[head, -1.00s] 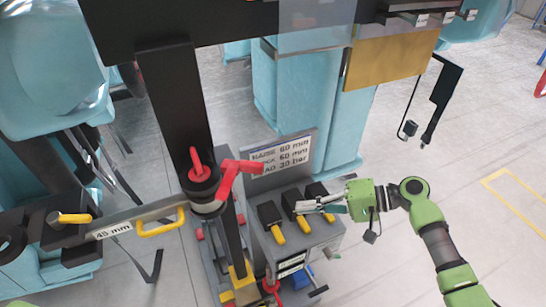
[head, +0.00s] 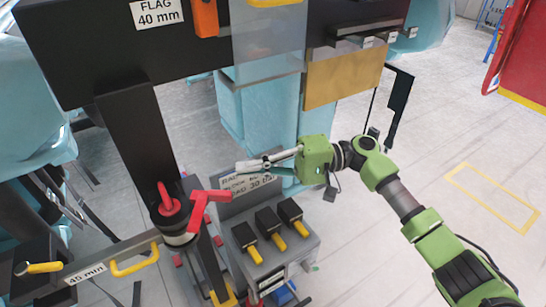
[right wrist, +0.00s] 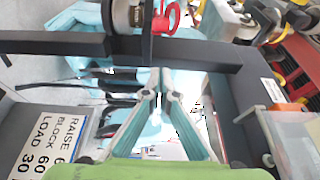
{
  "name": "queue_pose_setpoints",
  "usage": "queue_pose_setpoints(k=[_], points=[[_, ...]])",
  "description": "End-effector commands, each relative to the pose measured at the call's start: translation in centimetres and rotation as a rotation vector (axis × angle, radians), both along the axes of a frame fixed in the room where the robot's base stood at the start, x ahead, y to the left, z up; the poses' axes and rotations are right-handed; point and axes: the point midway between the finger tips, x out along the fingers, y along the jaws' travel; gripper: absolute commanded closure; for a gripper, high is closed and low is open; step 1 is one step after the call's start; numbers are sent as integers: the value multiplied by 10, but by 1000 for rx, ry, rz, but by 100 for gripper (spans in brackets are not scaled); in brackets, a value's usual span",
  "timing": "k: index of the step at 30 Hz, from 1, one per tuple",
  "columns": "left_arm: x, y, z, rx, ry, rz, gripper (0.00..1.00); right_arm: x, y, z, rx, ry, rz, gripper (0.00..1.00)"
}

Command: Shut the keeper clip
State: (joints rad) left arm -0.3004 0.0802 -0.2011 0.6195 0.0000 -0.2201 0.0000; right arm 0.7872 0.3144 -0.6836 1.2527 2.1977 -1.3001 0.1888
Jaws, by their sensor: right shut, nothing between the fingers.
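I cannot tell for certain which part is the keeper clip. A red angled piece (head: 207,205) sticks out beside a round collar (head: 176,232) on the black post, with a red pin (head: 168,198) on top. A red ring-like part (right wrist: 168,17) shows at the top of the right wrist view. My right gripper (head: 240,167) is shut and empty, its fingers pointing left in front of the labelled sign (head: 240,186) and partly hiding it. Its closed fingertips (right wrist: 160,76) meet in the right wrist view, apart from the red part. My left gripper is not in view.
Below the sign stands a grey box (head: 285,265) with three black levers with yellow tips (head: 277,240). A flat bar marked 45 mm (head: 88,272) runs left from the post. A dark beam (head: 80,50) crosses above. Open floor (head: 440,130) lies to the right.

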Motion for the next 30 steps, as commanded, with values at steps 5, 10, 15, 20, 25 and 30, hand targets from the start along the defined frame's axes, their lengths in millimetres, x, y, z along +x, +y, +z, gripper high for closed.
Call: queue_pose_setpoints(k=[5, 10, 15, 20, 25, 30], points=[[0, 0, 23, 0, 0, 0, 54, -20, 14, 3, -2, 1, 0, 100], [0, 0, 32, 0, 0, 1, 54, -37, 14, 2, -1, 0, 0, 100], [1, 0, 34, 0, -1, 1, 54, -43, 14, 0, -1, 0, -1, 100], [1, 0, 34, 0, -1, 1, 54, -43, 14, -1, 0, 0, -1, 100], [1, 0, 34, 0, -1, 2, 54, -43, 15, -1, 0, 0, -1, 100], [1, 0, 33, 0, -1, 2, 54, -42, 17, -1, 2, 0, -15, 100]])
